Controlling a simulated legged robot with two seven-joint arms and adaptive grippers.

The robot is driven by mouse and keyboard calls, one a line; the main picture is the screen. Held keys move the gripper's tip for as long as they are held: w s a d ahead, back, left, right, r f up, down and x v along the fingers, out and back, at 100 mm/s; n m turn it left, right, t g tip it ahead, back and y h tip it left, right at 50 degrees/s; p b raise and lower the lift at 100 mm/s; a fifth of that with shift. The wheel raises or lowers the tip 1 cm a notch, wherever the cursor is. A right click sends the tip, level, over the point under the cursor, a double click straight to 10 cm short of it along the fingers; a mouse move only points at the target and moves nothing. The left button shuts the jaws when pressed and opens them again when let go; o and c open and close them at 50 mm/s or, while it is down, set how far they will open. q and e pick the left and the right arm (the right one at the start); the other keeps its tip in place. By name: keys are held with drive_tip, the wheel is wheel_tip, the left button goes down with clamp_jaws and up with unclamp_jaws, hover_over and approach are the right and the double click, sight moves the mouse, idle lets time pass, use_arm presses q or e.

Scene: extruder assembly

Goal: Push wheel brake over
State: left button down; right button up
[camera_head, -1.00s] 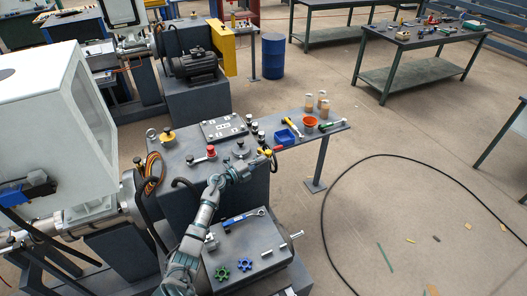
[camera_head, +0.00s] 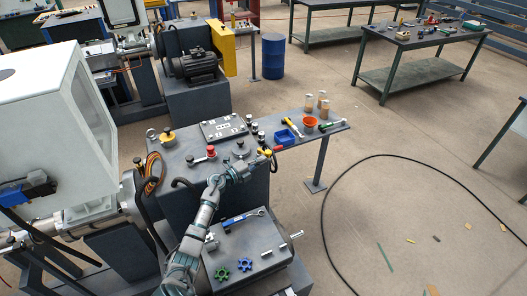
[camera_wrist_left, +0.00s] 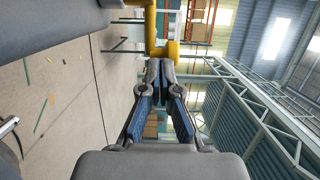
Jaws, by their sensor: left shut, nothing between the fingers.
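My left gripper (camera_head: 256,162) is shut and empty at the right edge of the grey machine housing. In the left wrist view its two blue-padded fingers (camera_wrist_left: 162,72) meet at the tips. A yellow lever-like part (camera_wrist_left: 161,50), probably the wheel brake, lies directly beyond the fingertips. In the head view this yellow part (camera_head: 267,152) shows at the end of the gripper. The fingertips look very close to it, but I cannot tell whether they touch. My right gripper is out of view.
The housing top (camera_head: 185,157) holds a red knob (camera_head: 211,150) and other fittings. A side table (camera_head: 337,127) holds a blue bin (camera_head: 285,137) and an orange funnel (camera_head: 310,122). A lower box (camera_head: 233,253) carries a wrench and gears. Open floor lies right.

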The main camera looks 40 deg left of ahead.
sight(263, 153)
use_arm(q)
drive_tip(key=shift+w+a+b, duration=0.3)
drive_tip(key=shift+w+b, duration=0.4)
drive_tip(key=shift+w, duration=0.2)
drive_tip(key=shift+w+a+b, duration=0.35)
drive_tip(key=shift+w+b, duration=0.3)
drive_tip(key=shift+w, duration=0.2)
drive_tip(key=shift+w+a+b, duration=0.3)
drive_tip(key=shift+w+b, duration=0.4)
drive_tip(key=shift+w, duration=0.2)
drive_tip(key=shift+w+a+b, duration=0.15)
drive_tip(key=shift+w+b, duration=0.45)
drive_tip(key=shift+s, duration=0.15)
drive_tip(key=shift+s+a+r+p, duration=0.1)
drive_tip(key=shift+s+a+p, duration=0.1)
drive_tip(key=shift+s+p, duration=0.5)
drive_tip(key=shift+p+v, duration=0.55)
drive_tip(key=shift+v, duration=0.6)
